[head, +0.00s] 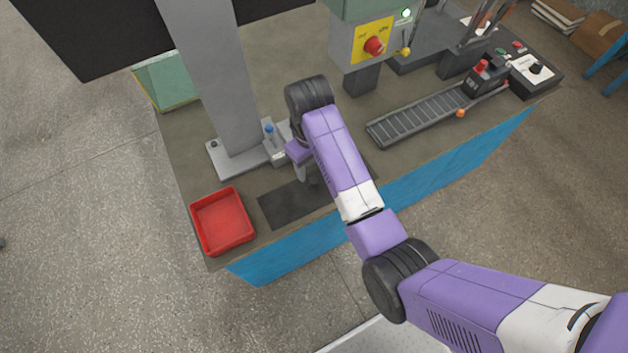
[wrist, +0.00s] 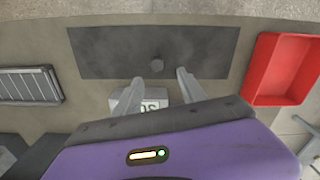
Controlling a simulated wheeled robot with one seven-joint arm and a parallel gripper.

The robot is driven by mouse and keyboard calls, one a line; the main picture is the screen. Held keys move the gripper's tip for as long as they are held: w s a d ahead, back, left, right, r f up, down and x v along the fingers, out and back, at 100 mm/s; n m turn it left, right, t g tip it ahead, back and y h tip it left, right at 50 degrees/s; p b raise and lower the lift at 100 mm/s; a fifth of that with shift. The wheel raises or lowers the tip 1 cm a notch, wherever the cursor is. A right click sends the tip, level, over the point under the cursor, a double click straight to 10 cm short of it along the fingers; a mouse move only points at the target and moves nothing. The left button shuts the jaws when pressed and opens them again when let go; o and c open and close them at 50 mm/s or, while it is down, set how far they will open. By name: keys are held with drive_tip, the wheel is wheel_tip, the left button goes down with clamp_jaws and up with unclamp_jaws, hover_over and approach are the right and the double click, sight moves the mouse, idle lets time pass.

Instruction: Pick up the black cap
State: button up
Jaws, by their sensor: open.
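The mat also shows in the head view (head: 280,208), partly covered by my arm. My gripper (wrist: 160,77) is open, with its two grey fingers spread apart and nothing held between them. In the head view my gripper (head: 304,172) is over the mat's far edge, and I cannot clearly make out the cap there.
A red tray (head: 222,221) stands left of the mat; it is at the right in the wrist view (wrist: 283,70). A grey press column (head: 222,90) rises behind my gripper. A ribbed conveyor (head: 420,112) lies to the right. The table's blue front edge (head: 300,248) is close.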

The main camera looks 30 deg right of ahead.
sight(314, 180)
drive_tip(key=shift+s+d+f+p, duration=0.15)
drive_tip(key=shift+f+p, duration=0.1)
drive_tip(key=shift+f, duration=1.3)
drive_tip(key=shift+s+d+f+p, duration=0.1)
drive_tip(key=shift+d+f+p, duration=0.1)
drive_tip(key=shift+f, duration=1.3)
clamp_jaws()
